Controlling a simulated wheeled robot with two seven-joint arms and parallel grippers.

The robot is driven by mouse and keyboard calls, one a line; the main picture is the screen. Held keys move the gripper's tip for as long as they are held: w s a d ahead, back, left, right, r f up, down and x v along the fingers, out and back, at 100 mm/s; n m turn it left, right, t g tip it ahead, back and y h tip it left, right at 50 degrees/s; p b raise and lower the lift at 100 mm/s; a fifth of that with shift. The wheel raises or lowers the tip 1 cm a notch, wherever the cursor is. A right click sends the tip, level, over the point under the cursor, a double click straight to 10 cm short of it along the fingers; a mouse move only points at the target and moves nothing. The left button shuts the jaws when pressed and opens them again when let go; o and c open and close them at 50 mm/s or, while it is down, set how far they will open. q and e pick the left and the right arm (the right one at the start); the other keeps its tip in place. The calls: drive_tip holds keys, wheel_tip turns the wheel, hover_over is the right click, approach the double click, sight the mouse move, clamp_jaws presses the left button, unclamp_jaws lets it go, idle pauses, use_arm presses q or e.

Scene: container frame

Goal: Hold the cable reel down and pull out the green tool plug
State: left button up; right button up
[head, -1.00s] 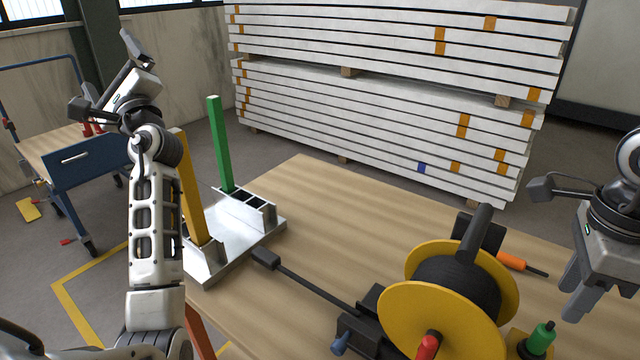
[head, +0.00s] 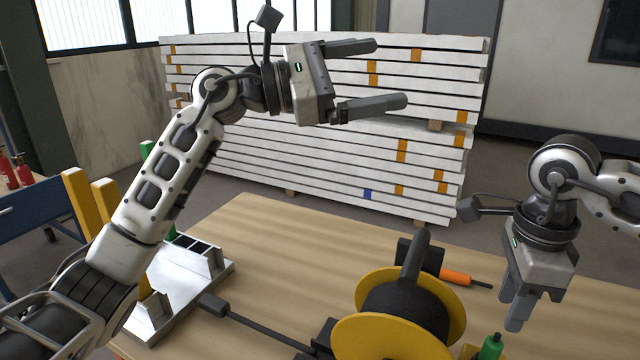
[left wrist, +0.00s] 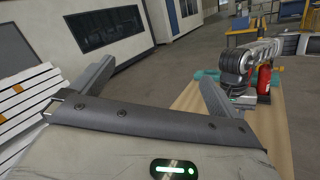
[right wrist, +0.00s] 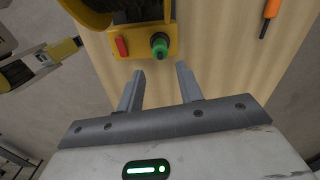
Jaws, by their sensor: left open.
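The cable reel with yellow flanges (head: 447,297) and dark cable stands on the wooden table, cut off at the bottom of the head view. The green tool plug (head: 490,347) is low beside the reel. In the right wrist view the green plug (right wrist: 159,43) sits in a yellow block (right wrist: 143,30) beside a red part. My right gripper (head: 536,310) is open and empty, pointing down, apart from the plug; its fingertips (right wrist: 160,69) frame the area just before it. My left gripper (head: 390,73) is open and empty, high above the table's far side, pointing right.
An orange-handled screwdriver (head: 457,278) lies behind the reel. A metal fixture (head: 180,290) stands on the table's left, with a black bar (head: 262,328) towards the reel. White stacked panels (head: 300,170) stand behind. The table's middle is clear.

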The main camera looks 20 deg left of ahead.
use_arm(q)
wheel_tip(320, 180, down, 9)
drive_tip(key=s+d+m+g+y, duration=0.2)
drive_tip(key=s+d+g+y, duration=0.1)
drive_tip(key=g+y, duration=0.2)
drive_tip(key=s+a+f+n+g+y, duration=0.1)
drive_tip(key=s+a+f+g+y, duration=0.3)
drive_tip(key=a+f+y, duration=0.55)
drive_tip(key=d+f, duration=0.4)
drive_tip(key=f, duration=0.4)
drive_tip(key=d+f+h, duration=0.1)
drive_tip(key=d+f, duration=0.3)
drive_tip(key=f, duration=0.3)
drive_tip(key=shift+s+f+t, duration=0.3)
drive_tip(key=shift+s+f, duration=0.1)
drive_tip(key=shift+s, duration=0.05)
